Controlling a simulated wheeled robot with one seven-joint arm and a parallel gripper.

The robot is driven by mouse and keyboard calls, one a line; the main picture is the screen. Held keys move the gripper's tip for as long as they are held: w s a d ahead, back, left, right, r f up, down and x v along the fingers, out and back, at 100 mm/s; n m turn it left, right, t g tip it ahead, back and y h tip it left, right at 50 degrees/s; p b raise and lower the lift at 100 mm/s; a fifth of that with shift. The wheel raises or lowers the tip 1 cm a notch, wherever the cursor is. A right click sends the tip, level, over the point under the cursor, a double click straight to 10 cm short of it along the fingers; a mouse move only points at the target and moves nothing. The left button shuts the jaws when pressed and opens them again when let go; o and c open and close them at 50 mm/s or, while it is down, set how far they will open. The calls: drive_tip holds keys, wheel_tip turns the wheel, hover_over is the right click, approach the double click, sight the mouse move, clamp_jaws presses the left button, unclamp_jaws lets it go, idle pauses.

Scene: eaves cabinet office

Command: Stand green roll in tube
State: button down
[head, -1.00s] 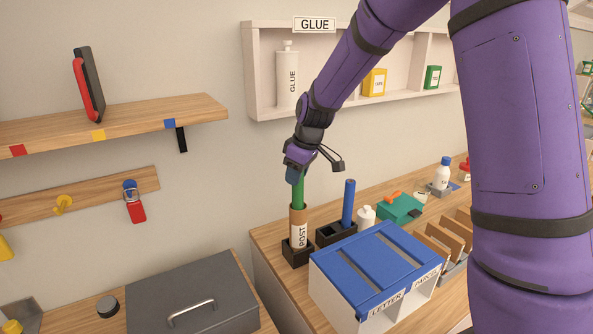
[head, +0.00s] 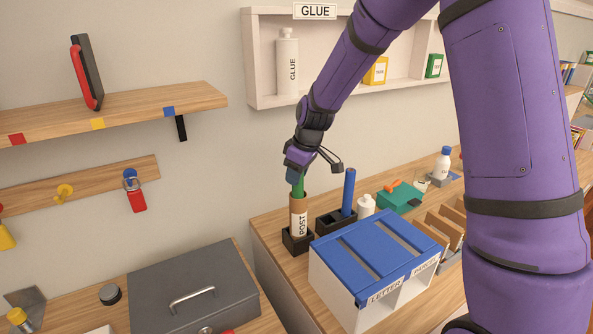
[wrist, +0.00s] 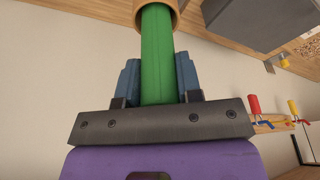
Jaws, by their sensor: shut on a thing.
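The green roll (wrist: 157,55) is upright between the fingers of my gripper (head: 296,181), which is shut on its upper part. The roll's lower part is hidden inside the brown tube (head: 298,205), whose white label reads POST. The tube stands upright in a black holder (head: 297,243) on the wooden counter. In the wrist view the tube's rim (wrist: 174,7) surrounds the far end of the roll. Only a short length of green shows between my gripper and the tube in the head view.
A blue roll (head: 348,191) stands in a black holder beside the tube. A blue-topped letter box (head: 376,254) stands in front, with a white bottle (head: 365,206) behind it. A grey cash box (head: 193,290) sits at lower left. A wooden shelf (head: 140,105) is at left.

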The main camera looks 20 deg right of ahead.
drive_tip(key=shift+f, duration=2)
drive_tip(key=shift+c, duration=1.5)
unclamp_jaws()
drive_tip(key=shift+r, duration=0.15)
drive_tip(key=shift+r, duration=3.9)
